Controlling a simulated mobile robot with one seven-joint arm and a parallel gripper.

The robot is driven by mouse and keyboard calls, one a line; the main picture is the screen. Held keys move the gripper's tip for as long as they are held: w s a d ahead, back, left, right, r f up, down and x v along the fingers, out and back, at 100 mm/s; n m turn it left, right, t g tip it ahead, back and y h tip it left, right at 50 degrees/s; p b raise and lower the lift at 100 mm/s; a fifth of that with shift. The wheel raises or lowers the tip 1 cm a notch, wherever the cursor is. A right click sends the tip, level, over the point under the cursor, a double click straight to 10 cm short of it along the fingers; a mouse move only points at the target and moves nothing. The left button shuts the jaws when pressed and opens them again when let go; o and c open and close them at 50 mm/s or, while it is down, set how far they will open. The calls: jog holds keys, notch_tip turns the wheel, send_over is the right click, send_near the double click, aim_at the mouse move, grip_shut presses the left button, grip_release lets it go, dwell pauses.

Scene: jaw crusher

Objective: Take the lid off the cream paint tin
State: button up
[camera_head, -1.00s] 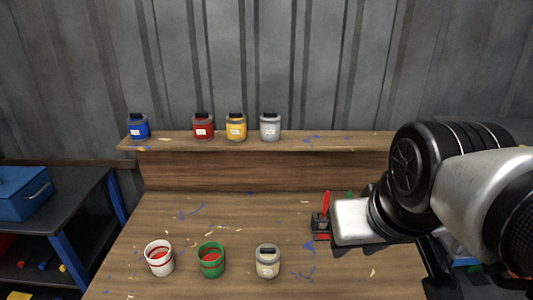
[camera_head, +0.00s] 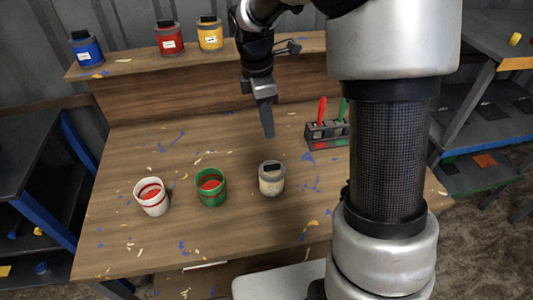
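The cream paint tin (camera_head: 271,183) stands upright on the workbench, at the right end of a row of three tins. Its lid (camera_head: 271,168) is on, with a dark handle on top. My gripper (camera_head: 267,131) points down above the bench, beyond the cream tin and a little left of it in the picture, apart from it. The fingers show nearly edge-on as one dark grey shape, so their opening cannot be told. Nothing shows held in them.
An open white tin (camera_head: 151,204) and an open green tin (camera_head: 211,194), both red inside, stand left of the cream tin. Blue (camera_head: 86,51), red (camera_head: 169,41) and yellow (camera_head: 210,36) tins stand on the shelf (camera_head: 122,60). A dark rack (camera_head: 322,140) with red and green handles stands right.

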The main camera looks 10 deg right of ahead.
send_over(272, 165)
notch_tip(272, 165, down, 10)
jog(key=shift+s+a+f+b, duration=0.15)
jog(key=shift+f+b, duration=0.1)
jog(key=shift+b, duration=0.05)
jog(key=shift+f, duration=2.7)
jog(key=shift+c, duration=0.4)
grip_shut()
